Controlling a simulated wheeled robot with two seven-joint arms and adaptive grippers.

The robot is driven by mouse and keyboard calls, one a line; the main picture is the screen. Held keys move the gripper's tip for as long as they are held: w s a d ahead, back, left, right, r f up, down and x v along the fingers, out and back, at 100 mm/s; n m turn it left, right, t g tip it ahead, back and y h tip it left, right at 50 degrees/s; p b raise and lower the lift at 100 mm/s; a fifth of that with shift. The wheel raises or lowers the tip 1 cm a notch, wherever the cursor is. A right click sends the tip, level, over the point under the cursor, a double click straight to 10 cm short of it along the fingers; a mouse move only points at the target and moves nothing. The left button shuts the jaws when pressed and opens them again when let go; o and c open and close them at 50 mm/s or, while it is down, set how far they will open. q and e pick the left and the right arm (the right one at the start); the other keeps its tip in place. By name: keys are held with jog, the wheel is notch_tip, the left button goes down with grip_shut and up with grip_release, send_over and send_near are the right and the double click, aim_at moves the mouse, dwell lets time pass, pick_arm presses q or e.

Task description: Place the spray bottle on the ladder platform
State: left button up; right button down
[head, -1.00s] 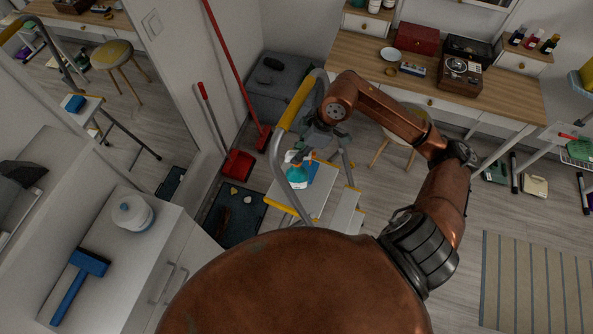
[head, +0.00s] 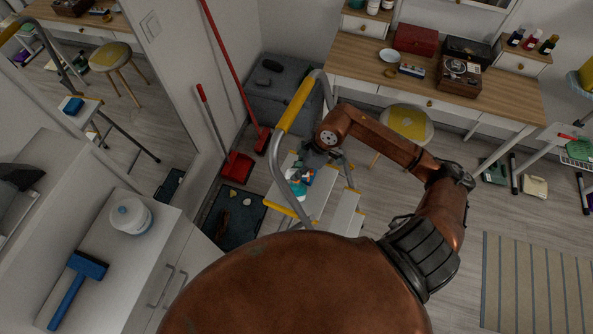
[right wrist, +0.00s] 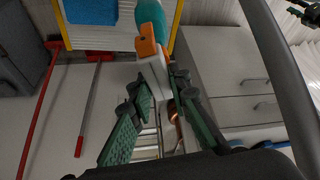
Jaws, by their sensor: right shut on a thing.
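The spray bottle (head: 292,181), with a teal body, white neck and orange trigger, is over the ladder platform (head: 319,200) in the head view. My right gripper (head: 316,159) reaches it from above and partly hides it. In the right wrist view the bottle's teal body (right wrist: 151,13) is at the top, and the green fingers of my right gripper (right wrist: 163,108) are shut around its white head. The platform's yellow edge (right wrist: 176,28) shows beside it. I cannot tell whether the bottle's base touches the platform. My left gripper is not in view.
A blue item (right wrist: 90,11) lies on the platform beside the bottle. The ladder's yellow-and-grey rail (head: 291,108) rises close to my right arm. A red broom (head: 236,75) and dustpan (head: 237,167) stand left. A stool (head: 408,122) and desk (head: 350,55) are behind.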

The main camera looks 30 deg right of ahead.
jog(key=c, duration=1.8)
grip_release()
jog(key=shift+f, duration=0.15)
jog(key=shift+r, duration=0.25)
jog(key=v, duration=1.2)
jog(key=shift+f+p, duration=0.1)
jog(key=shift+p, duration=0.2)
